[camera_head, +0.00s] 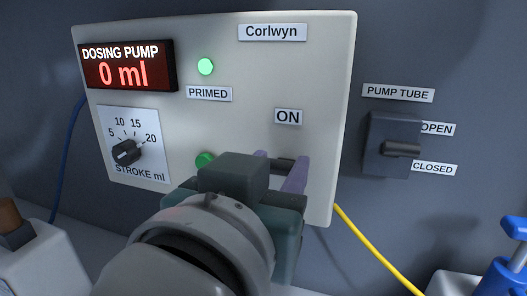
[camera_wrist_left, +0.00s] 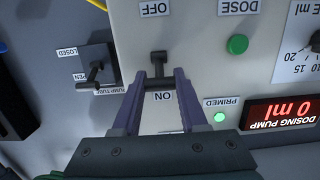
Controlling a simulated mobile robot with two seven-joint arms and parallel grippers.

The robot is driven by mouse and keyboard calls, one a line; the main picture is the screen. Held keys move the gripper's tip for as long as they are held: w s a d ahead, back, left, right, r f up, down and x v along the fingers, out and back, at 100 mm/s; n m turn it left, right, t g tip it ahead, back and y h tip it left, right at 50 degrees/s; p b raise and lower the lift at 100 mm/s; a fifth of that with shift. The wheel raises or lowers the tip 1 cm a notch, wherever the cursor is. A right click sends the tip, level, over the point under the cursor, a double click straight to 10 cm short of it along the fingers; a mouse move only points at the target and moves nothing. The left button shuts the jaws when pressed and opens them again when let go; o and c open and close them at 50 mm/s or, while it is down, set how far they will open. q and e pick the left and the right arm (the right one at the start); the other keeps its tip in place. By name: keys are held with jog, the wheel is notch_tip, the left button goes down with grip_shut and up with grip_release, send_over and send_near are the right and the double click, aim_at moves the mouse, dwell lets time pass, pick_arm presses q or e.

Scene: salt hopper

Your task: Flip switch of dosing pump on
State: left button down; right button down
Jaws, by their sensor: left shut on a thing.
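The dosing pump is a cream panel (camera_head: 240,60) with a red display (camera_head: 124,65) reading 0 ml. A green lamp (camera_head: 205,66) above PRIMED is lit. Its dark switch (camera_head: 283,165) sits below the ON label (camera_head: 288,117); in the left wrist view, which is upside down, the switch (camera_wrist_left: 158,58) lies between the OFF and ON labels. My left gripper (camera_head: 281,164) is shut on the switch's crossbar, with a purple finger at each end. The fingers also show in the left wrist view (camera_wrist_left: 160,83). I cannot tell exactly how the lever is tilted. My right gripper is not in view.
The stroke knob (camera_head: 126,152) is at the panel's lower left. A green button (camera_head: 205,160) is partly behind my gripper. The pump tube lever (camera_head: 400,149) is on the wall to the right. A yellow hose (camera_head: 375,247) runs below, and a blue handle (camera_head: 514,228) stands lower right.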

pick_arm(q)
jog(key=shift+c, duration=2.2)
grip_release()
jog(key=b+v, duration=0.1)
jog(key=v, duration=0.9)
jog(key=s+a+f+n+g+y, duration=0.1)
jog(key=s+a+f+g+y, duration=0.2)
jog(key=s+a+f+g, duration=0.45)
jog(key=s+a+f+n+g+y, duration=0.15)
jog(key=s+a+f+g, duration=0.25)
jog(key=a+f, duration=0.55)
notch_tip(320, 180, up, 33)
jog(key=p, duration=3.3)
jog(key=shift+s+d+r+m+g, duration=0.2)
jog(key=shift+s+m+g, duration=0.15)
jog(key=shift+m, duration=0.1)
